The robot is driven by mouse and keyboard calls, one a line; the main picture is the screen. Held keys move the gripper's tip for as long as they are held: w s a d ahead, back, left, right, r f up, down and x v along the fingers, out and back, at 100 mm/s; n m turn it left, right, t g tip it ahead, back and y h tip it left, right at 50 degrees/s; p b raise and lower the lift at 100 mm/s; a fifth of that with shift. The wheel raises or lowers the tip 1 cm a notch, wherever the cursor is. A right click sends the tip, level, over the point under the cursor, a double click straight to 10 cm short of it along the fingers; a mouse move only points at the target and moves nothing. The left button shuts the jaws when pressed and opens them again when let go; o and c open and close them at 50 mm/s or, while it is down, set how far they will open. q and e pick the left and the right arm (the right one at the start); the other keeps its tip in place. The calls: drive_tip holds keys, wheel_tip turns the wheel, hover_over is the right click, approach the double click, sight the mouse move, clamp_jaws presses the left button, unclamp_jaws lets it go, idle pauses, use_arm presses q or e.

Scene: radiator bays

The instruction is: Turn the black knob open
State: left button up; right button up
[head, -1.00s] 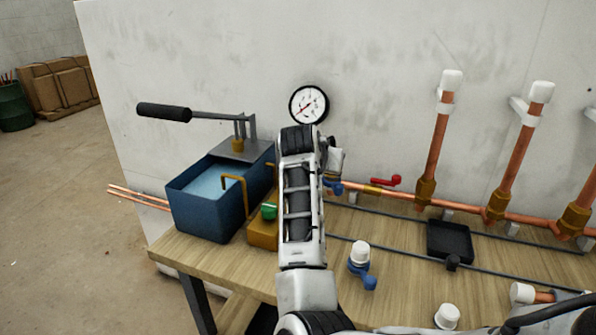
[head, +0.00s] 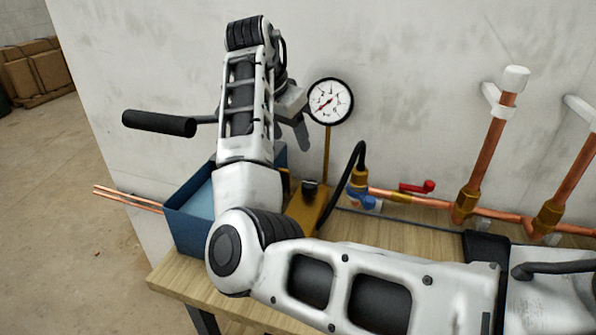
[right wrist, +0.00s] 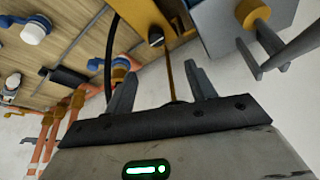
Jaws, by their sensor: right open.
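The black knob (head: 310,188) is small and sits on the brass block (head: 302,212) below the pressure gauge. The knob also shows in the right wrist view (right wrist: 156,38), beyond the fingertips. My right gripper (head: 303,130) is beside the gauge, above the knob and apart from it. In the right wrist view my right gripper (right wrist: 160,78) has its two fingers spread with nothing held, and the gauge's brass stem shows between them. My arm hides part of the block and the pump. My left gripper is not in view.
The round gauge (head: 330,101) stands on a thin brass stem (head: 326,155). A black hose (head: 350,165) arches right of the knob to the copper pipe. A blue tank (head: 190,220) with a black-handled lever (head: 160,123) is at left. A red valve handle (head: 418,187) is at right.

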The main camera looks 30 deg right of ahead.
sight(310, 183)
drive_tip(key=x, duration=1.5)
drive_tip(key=shift+s+d+p, duration=0.1)
drive_tip(key=shift+s+p, duration=0.2)
drive_tip(key=shift+r, duration=0.1)
drive_tip(key=c, duration=1)
